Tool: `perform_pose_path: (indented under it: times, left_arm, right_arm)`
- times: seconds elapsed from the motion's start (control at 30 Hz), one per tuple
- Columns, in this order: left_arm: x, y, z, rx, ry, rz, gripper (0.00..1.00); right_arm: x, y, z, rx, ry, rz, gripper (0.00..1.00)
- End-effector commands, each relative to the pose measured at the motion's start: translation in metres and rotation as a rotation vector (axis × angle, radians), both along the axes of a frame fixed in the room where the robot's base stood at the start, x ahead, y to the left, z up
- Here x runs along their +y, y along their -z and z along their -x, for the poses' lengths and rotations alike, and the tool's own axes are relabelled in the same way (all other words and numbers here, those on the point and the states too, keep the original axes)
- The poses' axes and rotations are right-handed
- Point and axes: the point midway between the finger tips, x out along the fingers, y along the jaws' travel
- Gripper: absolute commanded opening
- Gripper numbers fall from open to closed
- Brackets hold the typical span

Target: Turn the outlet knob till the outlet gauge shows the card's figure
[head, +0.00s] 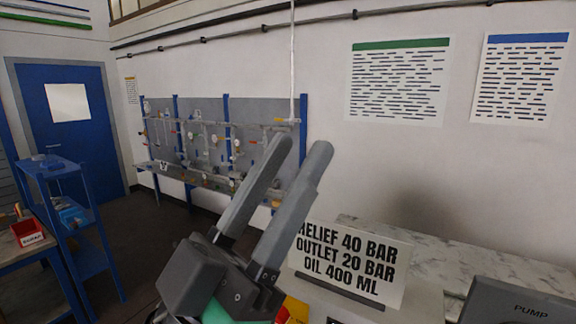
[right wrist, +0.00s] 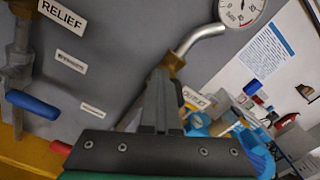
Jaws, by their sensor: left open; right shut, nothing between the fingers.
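The white card (head: 352,264) in the head view reads RELIEF 40 BAR, OUTLET 20 BAR, OIL 400 ML. My left gripper (head: 298,150) is open and empty, raised in front of the card's left edge. In the right wrist view my right gripper (right wrist: 165,78) is shut and empty, its tips close to a brass fitting (right wrist: 173,64) on a bent pipe. I cannot tell whether they touch. I cannot make out the outlet knob.
The grey panel bears a RELIEF label (right wrist: 63,16), a blue-handled lever (right wrist: 32,104) and a red handle (right wrist: 60,147), partly hidden. Blue items (right wrist: 255,150) lie right of the gripper. In the head view a grey PUMP box (head: 518,302) stands at lower right and blue shelving (head: 80,225) at left.

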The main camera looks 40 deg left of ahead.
Motion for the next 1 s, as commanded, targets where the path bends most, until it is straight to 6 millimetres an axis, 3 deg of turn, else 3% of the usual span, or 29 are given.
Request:
perform_pose_path:
  times: [0.6, 1.0]
  left_arm:
    - [0.0, -0.007, 0.0, 0.0, 0.0, 0.0, 0.41]
    - [0.0, -0.018, 0.0, 0.0, 0.0, 0.0, 0.41]
  right_arm:
    - [-0.016, -0.007, -0.002, 0.004, 0.006, 0.001, 0.0]
    - [-0.012, -0.016, -0.002, 0.004, 0.002, 0.0, 0.0]
